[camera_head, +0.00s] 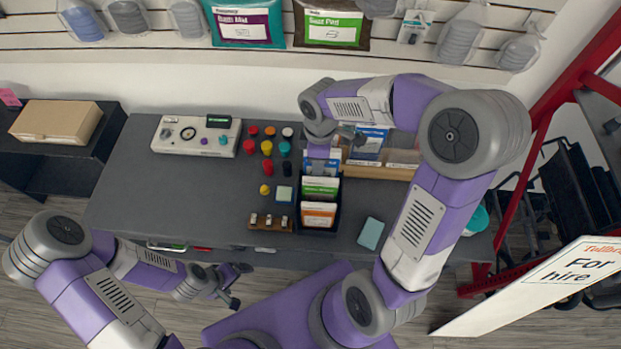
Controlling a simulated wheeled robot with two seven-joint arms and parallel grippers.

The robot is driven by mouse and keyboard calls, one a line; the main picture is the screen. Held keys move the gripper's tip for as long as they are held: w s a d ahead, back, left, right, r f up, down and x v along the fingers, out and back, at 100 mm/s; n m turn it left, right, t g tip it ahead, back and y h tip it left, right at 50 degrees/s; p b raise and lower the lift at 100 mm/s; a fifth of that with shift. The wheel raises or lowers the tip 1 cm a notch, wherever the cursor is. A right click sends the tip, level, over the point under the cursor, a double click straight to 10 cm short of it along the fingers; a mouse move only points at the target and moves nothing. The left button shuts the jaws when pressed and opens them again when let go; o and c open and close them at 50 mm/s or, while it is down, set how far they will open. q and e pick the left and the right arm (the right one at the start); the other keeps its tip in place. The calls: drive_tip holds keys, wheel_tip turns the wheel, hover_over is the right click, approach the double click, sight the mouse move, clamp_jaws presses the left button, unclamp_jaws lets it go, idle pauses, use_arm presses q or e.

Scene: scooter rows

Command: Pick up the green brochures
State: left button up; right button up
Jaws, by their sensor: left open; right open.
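The green brochures (320,187) stand in the middle slot of a black tiered holder (338,213) on the grey counter. Blue brochures (320,167) are behind them and orange brochures (319,213) in front. My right gripper (335,143) is open above the back of the holder, beyond the green brochures; its fingers are partly hidden by its wrist. My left gripper (239,286) is open and empty, low in front of the counter's front edge, left of the holder.
Colored knobs (267,148) and a white control panel (197,136) lie left of the holder. A wooden rack with blue leaflets (369,142) stands behind right.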

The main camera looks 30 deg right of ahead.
sight(320, 179)
drive_tip(key=shift+s+f, duration=1.05)
drive_tip(key=shift+f, duration=0.1)
drive_tip(key=f, duration=0.2)
drive_tip(key=f+b, duration=0.1)
drive_tip(key=f, duration=0.1)
drive_tip(key=shift+w, duration=0.35)
drive_tip(key=shift+s+f, duration=0.15)
drive_tip(key=shift+f, duration=0.05)
clamp_jaws()
